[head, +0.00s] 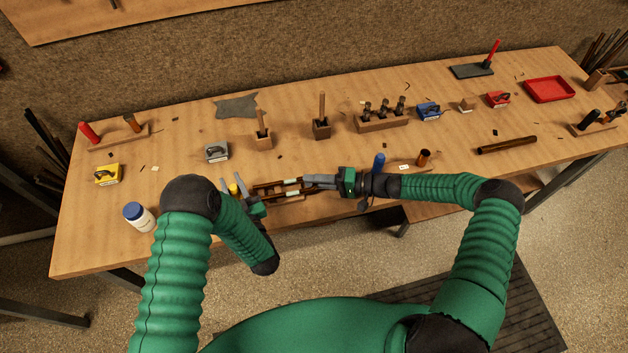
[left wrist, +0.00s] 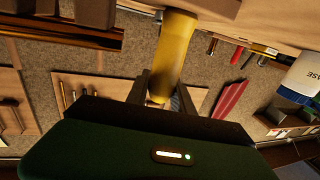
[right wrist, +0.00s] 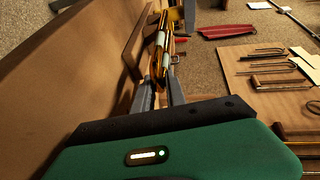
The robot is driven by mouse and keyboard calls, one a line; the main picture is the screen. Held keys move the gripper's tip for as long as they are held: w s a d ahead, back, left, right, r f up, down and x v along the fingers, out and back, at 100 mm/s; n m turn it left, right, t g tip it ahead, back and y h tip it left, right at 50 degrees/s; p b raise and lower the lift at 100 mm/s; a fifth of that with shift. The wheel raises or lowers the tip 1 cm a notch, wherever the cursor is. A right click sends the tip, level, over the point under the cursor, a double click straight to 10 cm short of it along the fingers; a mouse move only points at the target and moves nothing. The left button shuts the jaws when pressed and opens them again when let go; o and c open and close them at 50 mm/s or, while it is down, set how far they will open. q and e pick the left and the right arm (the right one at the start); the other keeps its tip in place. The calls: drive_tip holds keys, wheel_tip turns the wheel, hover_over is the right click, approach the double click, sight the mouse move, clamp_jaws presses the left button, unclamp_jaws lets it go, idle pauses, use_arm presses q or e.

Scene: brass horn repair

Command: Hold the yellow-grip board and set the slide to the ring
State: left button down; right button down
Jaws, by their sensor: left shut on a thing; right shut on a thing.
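The yellow grip (head: 234,189) of the board stands upright at the front of the bench, and my left gripper (head: 243,196) is shut on it. In the left wrist view the yellow grip (left wrist: 172,58) sits between the fingers. The board (head: 295,197) lies to the right of the grip, partly covered by brass and dark parts. My right gripper (head: 318,182) is shut at the right end of the slide (right wrist: 159,52), whose brass tubes with pale bands show in the right wrist view. The fingers hide the contact. I cannot pick out the ring clearly.
A white bottle with a blue lid (head: 139,216) stands at front left. Tool blocks (head: 381,122) line the back. A dark rod (head: 507,145) lies at right.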

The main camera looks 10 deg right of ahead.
drive_tip(key=shift+s+f, duration=0.2)
drive_tip(key=shift+f, duration=0.25)
idle(0.5)
drive_tip(key=shift+a, duration=1.45)
drive_tip(key=c, duration=1.5)
unclamp_jaws()
drive_tip(key=shift+o, duration=0.2)
drive_tip(key=v, duration=1.2)
drive_tip(key=shift+w+r, duration=0.2)
